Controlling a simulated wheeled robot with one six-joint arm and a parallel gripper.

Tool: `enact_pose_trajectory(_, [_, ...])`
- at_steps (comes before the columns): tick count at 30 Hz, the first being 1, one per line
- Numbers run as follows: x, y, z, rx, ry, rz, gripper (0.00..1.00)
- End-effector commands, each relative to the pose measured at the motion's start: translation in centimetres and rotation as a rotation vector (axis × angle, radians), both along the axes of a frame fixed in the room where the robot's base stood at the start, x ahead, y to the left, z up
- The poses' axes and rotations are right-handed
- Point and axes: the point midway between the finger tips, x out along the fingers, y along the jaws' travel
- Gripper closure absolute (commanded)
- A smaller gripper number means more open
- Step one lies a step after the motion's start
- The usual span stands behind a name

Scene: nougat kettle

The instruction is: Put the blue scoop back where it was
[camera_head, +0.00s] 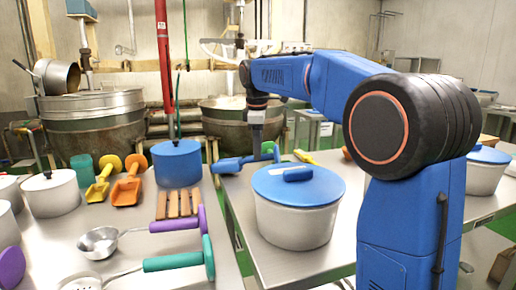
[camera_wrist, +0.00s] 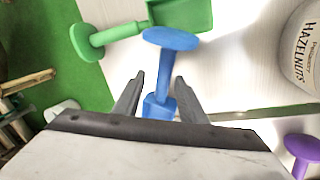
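The blue scoop (camera_head: 229,165) is near the back left corner of the right table in the head view. In the wrist view, the scoop's blue shaft (camera_wrist: 164,75) runs between my fingers, with its round disc end beyond the tips and its wide part close to my palm. My gripper (camera_head: 257,151) points down over the scoop's handle. In the wrist view my gripper (camera_wrist: 159,76) is open, with a gap on each side of the shaft. Whether the scoop rests fully on the table is unclear.
A green scoop (camera_wrist: 122,33) lies just beyond the blue one, and a hazelnut tub (camera_wrist: 303,50) stands at the right. A blue-lidded white pot (camera_head: 297,215) stands nearer on the right table. The left table holds orange and yellow scoops, ladles and pots.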

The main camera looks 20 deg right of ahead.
Motion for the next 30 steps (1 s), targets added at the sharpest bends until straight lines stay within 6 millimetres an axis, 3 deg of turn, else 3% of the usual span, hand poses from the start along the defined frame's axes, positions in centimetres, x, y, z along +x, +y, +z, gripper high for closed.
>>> enact_pose_trajectory(9, [0.0,0.0,0.2,0.000,-0.001,0.000,0.62])
enact_pose_trajectory(14, [0.0,0.0,1.5,0.001,-0.001,0.000,0.62])
enact_pose_trajectory(30, [-1.8,0.8,11.0,0.000,-0.003,0.001,0.62])
